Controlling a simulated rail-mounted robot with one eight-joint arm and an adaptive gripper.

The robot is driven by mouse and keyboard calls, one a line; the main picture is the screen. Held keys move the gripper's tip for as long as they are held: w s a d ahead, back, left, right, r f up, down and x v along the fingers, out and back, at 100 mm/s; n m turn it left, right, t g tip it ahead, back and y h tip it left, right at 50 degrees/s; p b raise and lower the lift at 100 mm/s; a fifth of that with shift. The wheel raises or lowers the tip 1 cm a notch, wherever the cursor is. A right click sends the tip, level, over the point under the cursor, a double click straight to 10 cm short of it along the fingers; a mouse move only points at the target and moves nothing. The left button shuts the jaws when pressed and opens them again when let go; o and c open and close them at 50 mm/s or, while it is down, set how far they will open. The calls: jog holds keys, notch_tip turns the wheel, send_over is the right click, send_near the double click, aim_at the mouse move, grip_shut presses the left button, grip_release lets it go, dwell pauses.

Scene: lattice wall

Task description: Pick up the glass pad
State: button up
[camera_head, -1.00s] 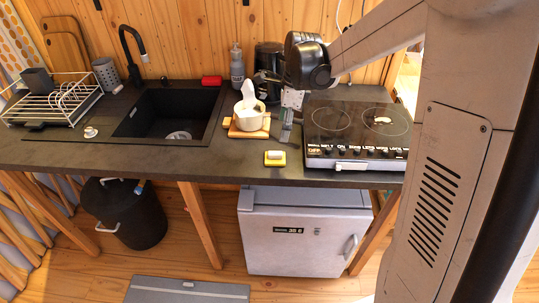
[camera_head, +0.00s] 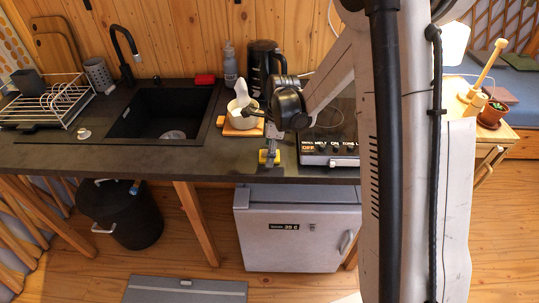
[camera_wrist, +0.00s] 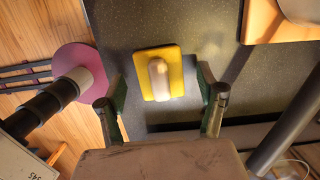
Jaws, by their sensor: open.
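The glass pad is a small yellow block with a pale rounded handle. In the head view the glass pad (camera_head: 263,157) lies near the front edge of the dark countertop, partly hidden by my gripper (camera_head: 272,140). In the wrist view the glass pad (camera_wrist: 174,84) is flat on the counter, in the upper middle. My gripper (camera_wrist: 163,97) is open and empty, with one green-padded finger to each side of the pad in the picture. I cannot tell the height left between the fingertips and the counter.
The hob (camera_head: 325,150) is just right of the pad. A white pot (camera_head: 243,116) on a wooden board (camera_head: 235,131) stands behind it. A kettle (camera_head: 262,62), bottle (camera_head: 230,66) and red sponge (camera_head: 205,79) are at the back. Left of the pad, the countertop (camera_head: 190,163) is clear.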

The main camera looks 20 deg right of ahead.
aim_at(266, 151)
jog(key=shift+f, duration=0.2)
jog(key=c, duration=1)
jog(key=shift+r, duration=0.1)
jog(key=shift+r, duration=0.4)
jog(key=r, duration=0.3)
jog(key=shift+s+a+r+b, duration=0.1)
jog(key=shift+a+r+b, duration=0.15)
jog(key=shift+b, duration=0.05)
jog(key=s+a+r, duration=0.2)
jog(key=a, duration=0.1)
jog(key=s+a+r, duration=0.1)
jog(key=a+r, duration=0.1)
jog(key=a, duration=0.1)
jog(key=s+a+r+b, duration=0.1)
jog(key=s+a+r, duration=0.1)
jog(key=a, duration=0.1)
jog(key=shift+s+a+r, duration=0.3)
jog(key=shift+a, duration=0.05)
